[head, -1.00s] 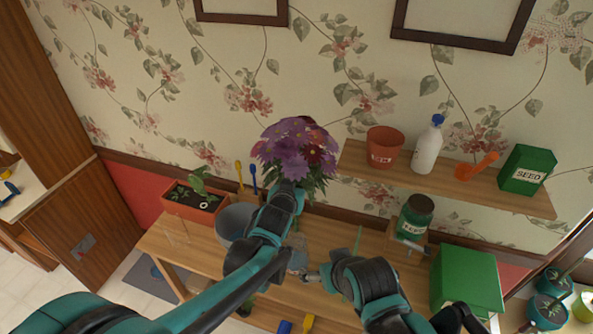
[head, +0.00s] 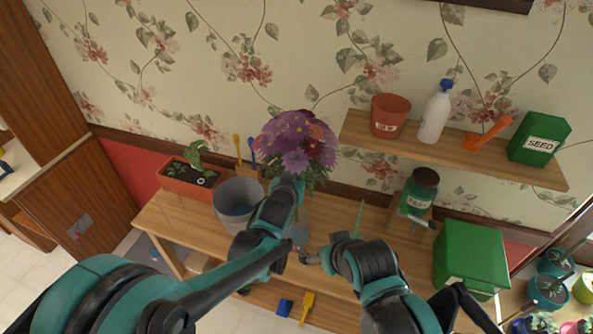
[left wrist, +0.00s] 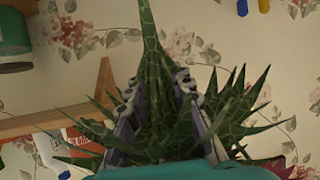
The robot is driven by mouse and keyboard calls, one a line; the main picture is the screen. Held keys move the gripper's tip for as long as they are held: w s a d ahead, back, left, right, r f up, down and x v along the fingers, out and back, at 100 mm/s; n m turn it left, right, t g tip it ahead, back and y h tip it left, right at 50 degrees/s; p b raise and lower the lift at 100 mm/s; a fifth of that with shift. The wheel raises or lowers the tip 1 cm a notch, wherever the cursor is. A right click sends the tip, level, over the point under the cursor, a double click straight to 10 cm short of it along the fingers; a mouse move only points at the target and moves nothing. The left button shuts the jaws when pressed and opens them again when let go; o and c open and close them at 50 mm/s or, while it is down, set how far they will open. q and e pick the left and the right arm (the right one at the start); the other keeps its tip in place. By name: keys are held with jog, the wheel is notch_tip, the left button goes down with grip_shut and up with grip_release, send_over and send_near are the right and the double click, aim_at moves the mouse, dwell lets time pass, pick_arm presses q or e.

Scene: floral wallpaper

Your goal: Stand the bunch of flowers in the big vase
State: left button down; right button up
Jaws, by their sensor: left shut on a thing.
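A bunch of purple and red flowers (head: 297,142) is upright above the back of the workbench. My left gripper (head: 287,184) is shut on its green stems; its fingertips are mostly hidden in the head view. In the left wrist view the stems (left wrist: 152,45) pass between the two fingers (left wrist: 158,90), with leaves spreading around them. A wide grey vessel (head: 237,198), possibly the big vase, stands open-topped on the bench, left of the flowers and apart from them. My right gripper (head: 308,256) is low over the bench's front; its finger opening is unclear.
A planter (head: 186,178) stands left of the grey vessel. A wall shelf (head: 470,165) at right holds an orange pot (head: 390,116), a white bottle (head: 435,112) and a seed box (head: 540,138). A green jar (head: 420,190) and a green box (head: 470,255) stand on the bench (head: 335,212).

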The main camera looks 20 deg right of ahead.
pick_arm(q)
jog(key=shift+f+b, duration=5.8)
jog(key=shift+f, duration=1.4)
jog(key=c, duration=1.3)
grip_release()
jog(key=shift+o, duration=0.2)
jog(key=shift+s, duration=0.1)
jog(key=v, duration=1.2)
jog(key=shift+r, duration=0.1)
